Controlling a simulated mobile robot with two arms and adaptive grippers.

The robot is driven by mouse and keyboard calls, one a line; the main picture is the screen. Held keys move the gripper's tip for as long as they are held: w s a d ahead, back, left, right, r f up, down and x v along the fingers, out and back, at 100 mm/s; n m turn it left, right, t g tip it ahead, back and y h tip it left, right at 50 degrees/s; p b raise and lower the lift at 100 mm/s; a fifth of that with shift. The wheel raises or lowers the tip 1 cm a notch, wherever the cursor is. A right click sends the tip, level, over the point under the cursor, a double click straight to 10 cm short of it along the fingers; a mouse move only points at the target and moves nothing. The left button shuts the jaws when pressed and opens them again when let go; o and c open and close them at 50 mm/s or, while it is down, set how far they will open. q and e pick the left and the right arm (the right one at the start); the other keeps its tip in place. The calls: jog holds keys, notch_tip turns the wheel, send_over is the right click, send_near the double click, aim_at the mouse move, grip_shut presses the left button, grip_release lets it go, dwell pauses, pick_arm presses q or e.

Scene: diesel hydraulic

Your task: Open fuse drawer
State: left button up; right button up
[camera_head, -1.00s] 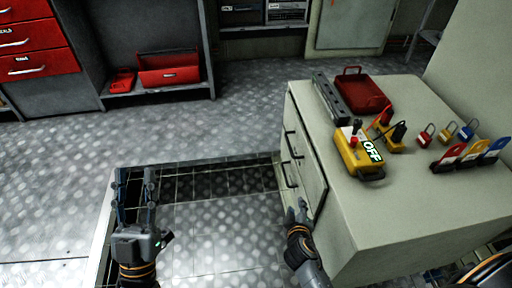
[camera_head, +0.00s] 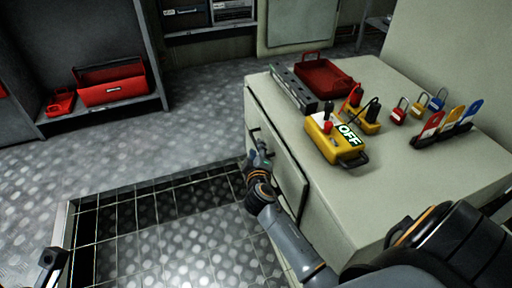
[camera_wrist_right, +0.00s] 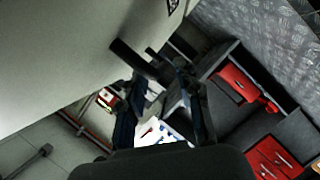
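The pale cabinet (camera_head: 370,215) stands at the right of the head view with drawer fronts on its left face. No drawer visibly stands out from that face. My right gripper (camera_head: 257,157) is at the upper part of this face, close to a dark handle (camera_head: 256,132) that it partly hides. In the right wrist view a dark bar handle (camera_wrist_right: 138,60) sticks out from the pale face just beyond my right fingers (camera_wrist_right: 162,115), which are spread apart with nothing seen held. Contact cannot be told. Only a fingertip of my left gripper (camera_head: 48,264) shows at the bottom left.
A grey shelf with a red toolbox (camera_head: 112,90) stands at the back left.

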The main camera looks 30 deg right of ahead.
jog(key=shift+b+x, duration=0.45)
jog(key=shift+x, duration=1.55)
jog(key=shift+a, duration=0.1)
grip_shut()
